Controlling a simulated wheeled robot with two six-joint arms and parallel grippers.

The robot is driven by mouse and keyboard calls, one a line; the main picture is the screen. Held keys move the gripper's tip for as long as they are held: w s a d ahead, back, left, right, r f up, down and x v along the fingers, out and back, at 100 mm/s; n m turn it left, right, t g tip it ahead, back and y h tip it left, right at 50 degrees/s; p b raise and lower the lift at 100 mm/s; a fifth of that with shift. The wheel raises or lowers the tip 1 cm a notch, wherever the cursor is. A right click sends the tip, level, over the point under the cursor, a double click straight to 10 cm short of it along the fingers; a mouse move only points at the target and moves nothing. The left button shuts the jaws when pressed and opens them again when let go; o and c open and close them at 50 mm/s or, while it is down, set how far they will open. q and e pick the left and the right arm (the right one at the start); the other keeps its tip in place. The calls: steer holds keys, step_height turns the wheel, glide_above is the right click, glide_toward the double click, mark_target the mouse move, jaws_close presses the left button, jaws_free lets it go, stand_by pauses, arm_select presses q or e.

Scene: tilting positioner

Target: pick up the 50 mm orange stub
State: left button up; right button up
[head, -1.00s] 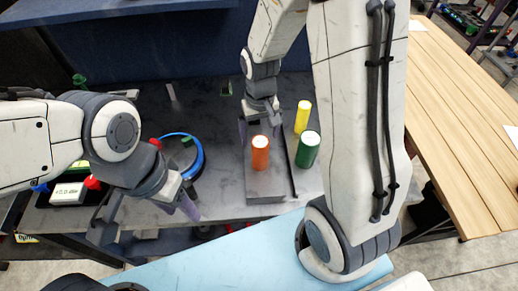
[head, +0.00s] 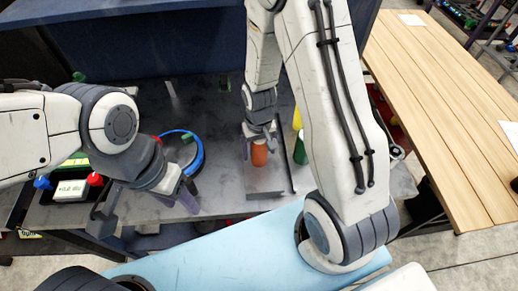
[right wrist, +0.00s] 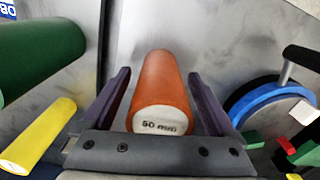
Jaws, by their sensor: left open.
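The orange stub (head: 259,156) stands upright on a grey plate (head: 262,194) in the head view. In the right wrist view the stub (right wrist: 162,85) shows its white end marked "50 mm". My right gripper (head: 259,133) is over the stub. In the right wrist view its two dark fingers (right wrist: 160,76) lie on either side of the stub, with a gap on both sides, so it is open and not gripping. My left gripper (head: 147,212) is open and empty near the bench's front edge, well left of the stub.
A green cylinder (head: 301,150) and a yellow cylinder (head: 297,117) stand close to the right of the stub, partly behind my right arm. A blue-rimmed round disc (head: 199,160) lies to the left. The bench between disc and plate is clear.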

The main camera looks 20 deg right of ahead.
jaws_close()
steer(key=shift+r, duration=0.1)
